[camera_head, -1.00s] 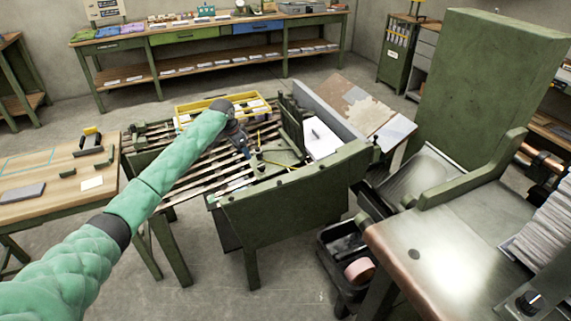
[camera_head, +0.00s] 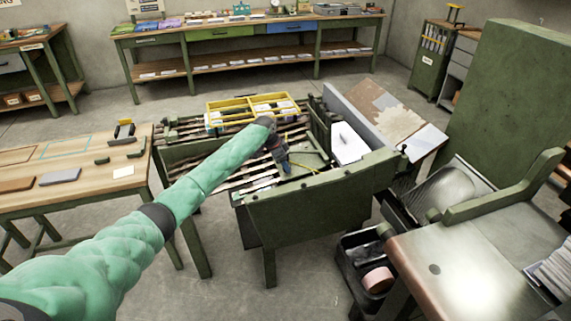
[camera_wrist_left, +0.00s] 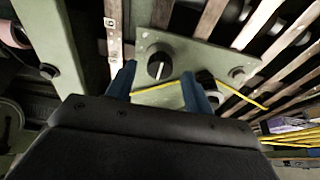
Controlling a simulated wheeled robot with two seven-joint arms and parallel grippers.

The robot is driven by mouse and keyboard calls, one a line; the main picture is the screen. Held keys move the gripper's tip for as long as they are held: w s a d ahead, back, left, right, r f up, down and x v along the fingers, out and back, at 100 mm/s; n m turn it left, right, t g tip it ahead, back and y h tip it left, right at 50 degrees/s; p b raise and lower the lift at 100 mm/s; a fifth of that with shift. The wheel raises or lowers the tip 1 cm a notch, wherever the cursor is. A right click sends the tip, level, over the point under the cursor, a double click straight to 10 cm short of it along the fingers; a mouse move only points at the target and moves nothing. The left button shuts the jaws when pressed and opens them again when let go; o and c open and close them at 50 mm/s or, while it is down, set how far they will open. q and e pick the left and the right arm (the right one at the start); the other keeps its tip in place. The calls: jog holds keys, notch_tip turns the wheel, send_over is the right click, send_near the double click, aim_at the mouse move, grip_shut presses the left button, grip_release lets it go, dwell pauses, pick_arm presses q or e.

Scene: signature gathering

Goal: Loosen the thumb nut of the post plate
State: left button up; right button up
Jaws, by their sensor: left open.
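My left gripper (camera_head: 285,168) reaches over the green slatted machine (camera_head: 320,205), near its front panel. In the left wrist view the gripper's two blue fingers (camera_wrist_left: 158,88) are open and apart, with nothing seen between their tips. A second dark round part (camera_wrist_left: 205,79) is partly hidden by the right finger. I cannot tell for sure which is the thumb nut. My right gripper is not seen.
Wooden slats (camera_wrist_left: 210,20) run beside the plate. A yellow tray (camera_head: 250,107) sits on the machine's far side. A wooden table (camera_head: 75,180) stands left, a steel-topped bench (camera_head: 480,270) right, and a black bin (camera_head: 365,262) on the floor between machine and bench.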

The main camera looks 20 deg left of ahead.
pick_arm(q)
jog(key=shift+w+d+f, duration=0.15)
jog(key=shift+d+f, duration=0.05)
jog(key=shift+f, duration=0.45)
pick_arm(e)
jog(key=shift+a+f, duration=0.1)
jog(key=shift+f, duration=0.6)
